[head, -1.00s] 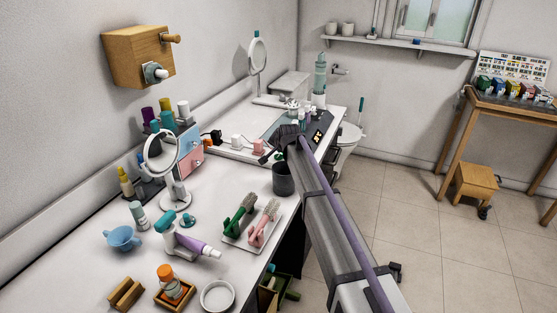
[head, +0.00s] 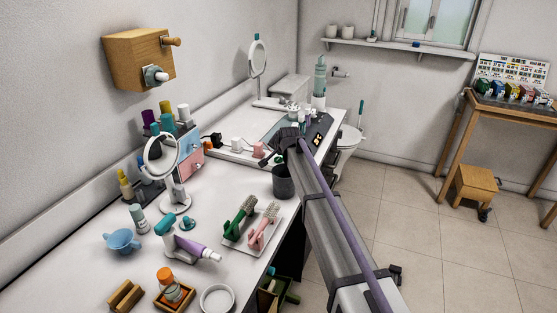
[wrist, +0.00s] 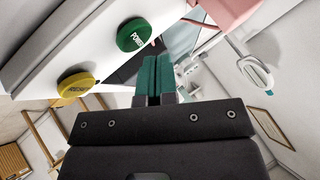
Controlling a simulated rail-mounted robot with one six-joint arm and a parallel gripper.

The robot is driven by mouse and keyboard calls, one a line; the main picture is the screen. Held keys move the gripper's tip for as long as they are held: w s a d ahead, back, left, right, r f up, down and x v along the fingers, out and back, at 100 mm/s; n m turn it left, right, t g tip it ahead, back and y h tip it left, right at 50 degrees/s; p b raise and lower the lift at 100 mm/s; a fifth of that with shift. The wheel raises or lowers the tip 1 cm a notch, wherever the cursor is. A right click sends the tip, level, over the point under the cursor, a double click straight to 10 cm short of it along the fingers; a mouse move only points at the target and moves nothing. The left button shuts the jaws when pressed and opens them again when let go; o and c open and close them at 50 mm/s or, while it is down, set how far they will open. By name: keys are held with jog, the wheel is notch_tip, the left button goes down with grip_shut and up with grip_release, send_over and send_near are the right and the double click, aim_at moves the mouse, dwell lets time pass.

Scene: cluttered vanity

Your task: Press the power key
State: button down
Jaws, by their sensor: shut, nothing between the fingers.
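The power key is a round green button marked POWER (wrist: 133,35) on a pale panel (wrist: 50,45) in the wrist view. A round yellow button marked RESET (wrist: 77,87) sits lower left on the same panel. My gripper (wrist: 155,68) has green fingertips, shut together and empty. In the wrist view the tips lie just below and right of the green button; a dark gap shows between, and I see no contact. In the head view my arm reaches along the counter's right edge to the far end, where its dark wrist hides the buttons.
In the head view a dark cup (head: 283,181) and a tray of brushes (head: 257,240) stand beside my arm. A round mirror (head: 161,155) is to the left.

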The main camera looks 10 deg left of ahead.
aim_at(280, 159)
dwell(0.8)
jog(key=shift+f+b, duration=0.45)
jog(key=shift+f+b, duration=0.4)
dwell(0.4)
jog(key=shift+r+p, duration=0.85)
notch_tip(280, 159, up, 5)
jog(key=p, duration=0.5)
jog(key=shift+r, duration=0.15)
